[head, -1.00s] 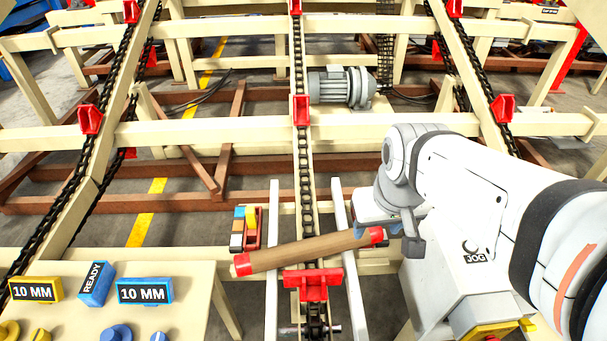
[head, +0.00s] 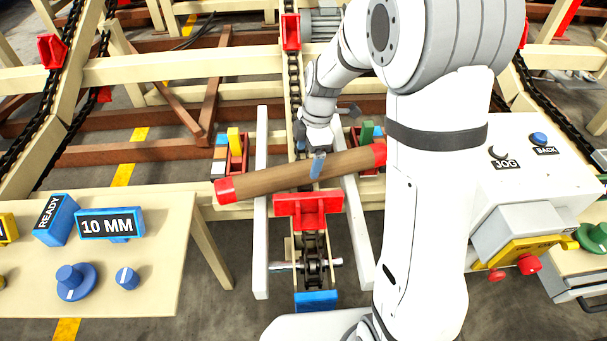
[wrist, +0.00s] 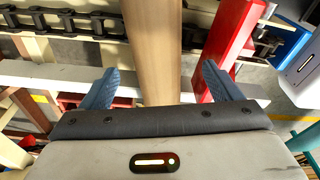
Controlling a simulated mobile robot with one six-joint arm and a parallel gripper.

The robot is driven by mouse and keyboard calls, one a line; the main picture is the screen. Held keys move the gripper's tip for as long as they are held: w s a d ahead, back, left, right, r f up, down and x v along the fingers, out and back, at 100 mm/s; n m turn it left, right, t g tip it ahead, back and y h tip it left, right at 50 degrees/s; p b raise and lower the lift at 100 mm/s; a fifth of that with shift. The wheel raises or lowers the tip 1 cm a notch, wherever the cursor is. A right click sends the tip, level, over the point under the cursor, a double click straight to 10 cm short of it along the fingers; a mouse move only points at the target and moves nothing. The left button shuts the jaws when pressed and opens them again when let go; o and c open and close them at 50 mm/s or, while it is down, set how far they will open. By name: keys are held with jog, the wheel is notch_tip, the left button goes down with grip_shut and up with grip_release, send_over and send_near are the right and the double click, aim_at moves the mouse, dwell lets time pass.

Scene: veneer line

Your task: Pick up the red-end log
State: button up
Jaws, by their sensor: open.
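The red-end log (head: 270,180) is a brown cylinder with red ends. It lies across two light rails, just behind a red chain lug, tilted up to the right in the head view. My gripper (head: 316,160) is at the middle of the log, pointing down. In the wrist view the log (wrist: 153,45) runs between the two blue fingers (wrist: 156,90), with a gap on each side. The jaws are open. The wrist view does not show the log's ends. In the head view my arm stands close to the log's right end.
The red lug (head: 308,208) stands on the chain in front of the log. A table with a READY block (head: 57,219) and a 10 MM block (head: 110,224) is at left. A JOG/BACK console (head: 525,165) is at right. Small colored blocks (head: 233,142) sit behind the log's left end.

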aim_at(307, 163)
jog(key=f, duration=0.2)
jog(key=f+b, duration=0.1)
jog(key=f, duration=0.3)
jog(key=shift+w+a+f, duration=0.1)
jog(key=shift+a+f, duration=0.15)
jog(key=shift+a, duration=0.15)
jog(key=shift+r, duration=0.1)
jog(key=c, duration=1.6)
